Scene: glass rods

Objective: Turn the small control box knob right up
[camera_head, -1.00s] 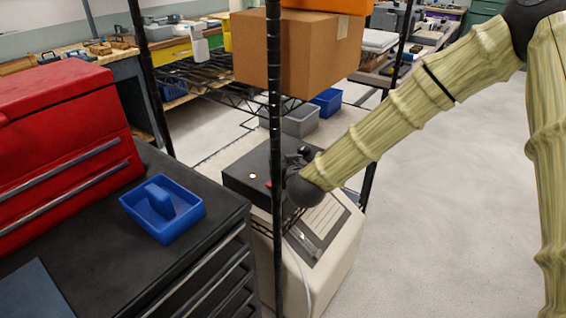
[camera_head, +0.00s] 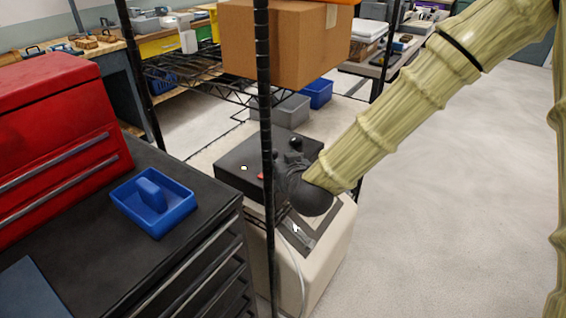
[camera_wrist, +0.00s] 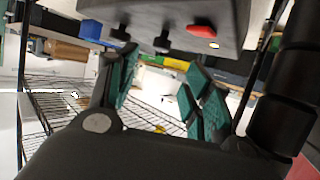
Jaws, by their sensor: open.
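The small control box (camera_head: 240,155) is dark and sits on top of a pale cabinet, partly behind a black rack post. In the head view, a black knob (camera_head: 296,144) shows on its right side, with a red part and a lit white lamp nearer the front. In the wrist view, the box (camera_wrist: 185,12) fills the top, with dark knobs (camera_wrist: 162,43), a red part (camera_wrist: 201,29) and the lamp. My gripper (camera_wrist: 160,84) is open, its teal-padded fingers spread below the knobs with nothing between them. In the head view, my gripper (camera_head: 287,175) is right beside the box's knob side. Contact cannot be told.
Black rack posts (camera_head: 264,110) stand close to my gripper. A cardboard box (camera_head: 285,45) sits above on the rack. A black drawer cabinet with a blue tray (camera_head: 170,220) and a red toolbox (camera_head: 60,140) is at left. Open floor (camera_head: 460,200) lies at right.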

